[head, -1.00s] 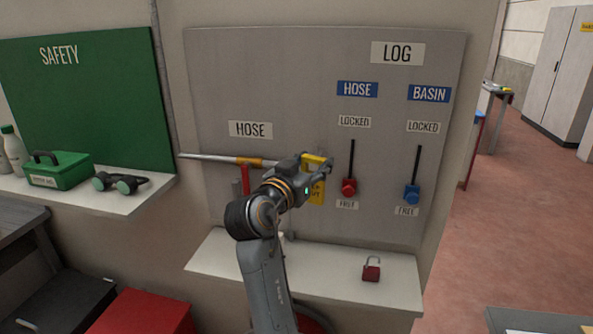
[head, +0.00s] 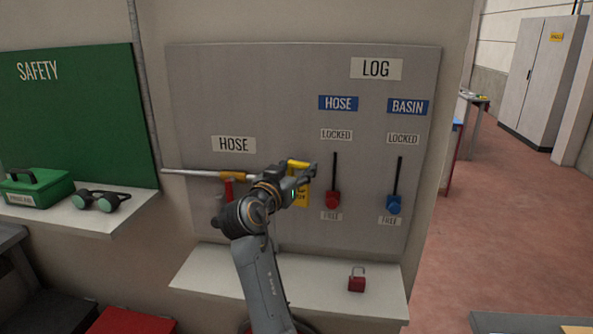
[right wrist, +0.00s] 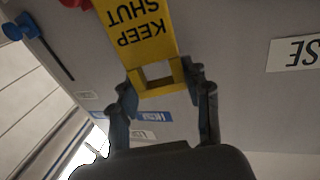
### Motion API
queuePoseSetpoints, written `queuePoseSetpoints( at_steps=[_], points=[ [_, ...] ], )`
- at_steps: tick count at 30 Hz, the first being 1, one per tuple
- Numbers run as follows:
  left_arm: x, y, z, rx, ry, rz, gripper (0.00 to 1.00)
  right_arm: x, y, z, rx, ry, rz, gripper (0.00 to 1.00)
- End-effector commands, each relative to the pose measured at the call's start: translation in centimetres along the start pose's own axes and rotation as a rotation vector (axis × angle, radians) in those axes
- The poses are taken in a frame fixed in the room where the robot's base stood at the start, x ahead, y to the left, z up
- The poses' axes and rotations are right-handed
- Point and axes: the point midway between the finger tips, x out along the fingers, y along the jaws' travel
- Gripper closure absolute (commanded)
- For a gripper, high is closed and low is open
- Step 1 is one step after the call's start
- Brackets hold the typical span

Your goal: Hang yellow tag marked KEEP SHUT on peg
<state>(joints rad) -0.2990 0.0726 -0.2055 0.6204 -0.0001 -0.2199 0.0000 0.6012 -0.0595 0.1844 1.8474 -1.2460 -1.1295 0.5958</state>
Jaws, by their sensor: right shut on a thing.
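My right gripper (head: 312,170) is shut on the yellow tag (head: 302,194) in front of the grey board. The tag hangs below the fingers, and the gripper and wrist partly cover it in the head view. In the right wrist view the tag (right wrist: 143,30) shows upside-down black letters KEEP SHUT. The fingers of the gripper (right wrist: 163,80) hold it at the end with a square opening. I cannot make out the peg in either view; it may be hidden behind my arm or the tag. My left gripper is not in view.
A red padlock (head: 356,281) stands on the white shelf (head: 330,300) below.

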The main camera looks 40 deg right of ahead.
Motion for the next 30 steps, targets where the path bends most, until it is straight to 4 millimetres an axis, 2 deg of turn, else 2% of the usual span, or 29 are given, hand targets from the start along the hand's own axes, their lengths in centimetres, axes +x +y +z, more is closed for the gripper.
queuePoseSetpoints(
  at_steps=[17, 19, 26, 27, 28, 30],
  points=[
    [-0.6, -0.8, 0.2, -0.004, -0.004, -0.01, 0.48, 3.4, -0.9, 0.2, -0.001, 0.0, 0.001, 0.84],
    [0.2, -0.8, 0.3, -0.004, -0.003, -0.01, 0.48, 3.7, -1.0, 0.8, 0.001, 0.0, 0.0, 0.83],
    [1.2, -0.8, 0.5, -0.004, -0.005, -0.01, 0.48, 4.5, -1.2, 1.2, 0.002, 0.001, 0.0, 0.83],
    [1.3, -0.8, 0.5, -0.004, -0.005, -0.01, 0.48, 4.6, -1.2, 1.2, 0.001, 0.001, 0.0, 0.88],
    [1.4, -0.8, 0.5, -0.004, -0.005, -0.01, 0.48, 4.6, -1.2, 1.3, 0.001, 0.0, 0.001, 0.87],
    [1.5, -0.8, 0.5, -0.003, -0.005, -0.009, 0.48, 4.7, -1.2, 1.4, 0.0, -0.001, 0.001, 0.99]
  ],
)
